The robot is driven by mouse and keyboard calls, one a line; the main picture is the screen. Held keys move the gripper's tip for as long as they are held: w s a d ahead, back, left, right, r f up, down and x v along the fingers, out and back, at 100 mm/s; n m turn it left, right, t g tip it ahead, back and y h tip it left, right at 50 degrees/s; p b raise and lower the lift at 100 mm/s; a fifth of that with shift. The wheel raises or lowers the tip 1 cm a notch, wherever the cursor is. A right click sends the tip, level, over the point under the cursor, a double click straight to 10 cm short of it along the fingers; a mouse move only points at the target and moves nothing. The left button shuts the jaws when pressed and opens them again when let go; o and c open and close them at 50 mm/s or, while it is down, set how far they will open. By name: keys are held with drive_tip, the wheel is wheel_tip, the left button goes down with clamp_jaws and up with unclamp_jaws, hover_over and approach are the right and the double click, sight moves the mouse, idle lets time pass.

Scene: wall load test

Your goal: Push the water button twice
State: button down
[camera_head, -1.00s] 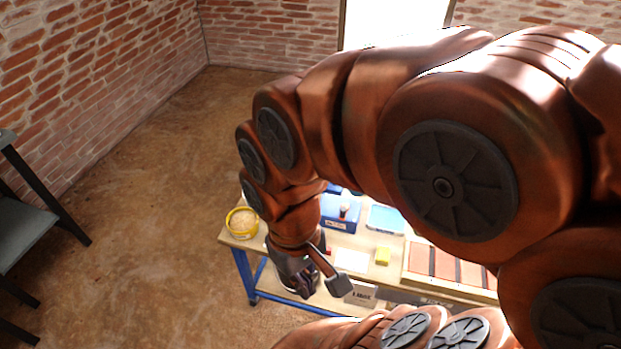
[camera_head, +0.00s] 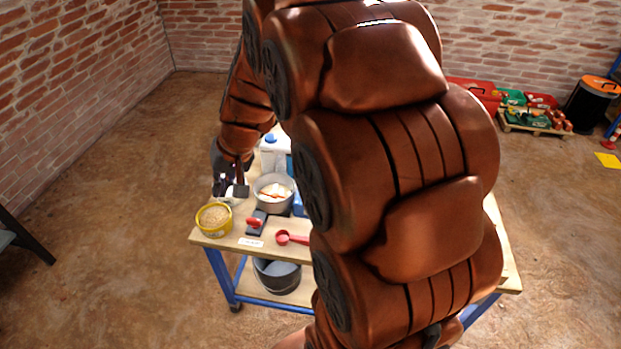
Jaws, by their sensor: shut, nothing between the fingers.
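My gripper (camera_head: 222,188) is shut and empty at the far left side of the workbench (camera_head: 206,240), pointing down behind a yellow tub. A white container with a blue cap (camera_head: 271,150) stands at the back of the bench, to the right of my gripper and partly hidden by my arm. A small dark device with a red top (camera_head: 256,223) sits at the front left of the bench. I cannot tell which thing, if any, is the water button.
A yellow tub of grainy stuff (camera_head: 214,217), a grey pot with white contents (camera_head: 273,193) and a red scoop (camera_head: 291,238) are on the bench. A dark bucket (camera_head: 277,274) is on the lower shelf. My arm hides the bench's right part. The floor to the left is open.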

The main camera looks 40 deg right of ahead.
drive_tip(key=w+d+f+m+t+h+b, duration=0.1)
drive_tip(key=w+d+f+m+t+b, duration=0.15)
drive_tip(key=w+d, duration=0.4)
drive_tip(key=w+d+f+m+t+h+b, duration=0.15)
drive_tip(key=w+d+f, duration=0.25)
drive_tip(key=d, duration=0.5)
drive_tip(key=d+f+m+h+b, duration=0.2)
drive_tip(key=d+f, duration=0.2)
drive_tip(key=d, duration=0.7)
drive_tip(key=w+d+f+m+h+b, duration=0.1)
drive_tip(key=d+f+m+b, duration=0.1)
drive_tip(key=d, duration=1)
wheel_tip(320, 180, down, 2)
drive_tip(key=shift+w+f+t+h+b, duration=0.15)
drive_tip(key=shift+t+h+b, duration=0.25)
drive_tip(key=shift+b, duration=0.4)
drive_tip(key=shift+f, duration=0.1)
wheel_tip(320, 180, down, 9)
drive_tip(key=b, duration=0.7)
drive_tip(key=shift+b, duration=0.35)
drive_tip(key=shift+f+b, duration=0.25)
drive_tip(key=shift+b, duration=0.15)
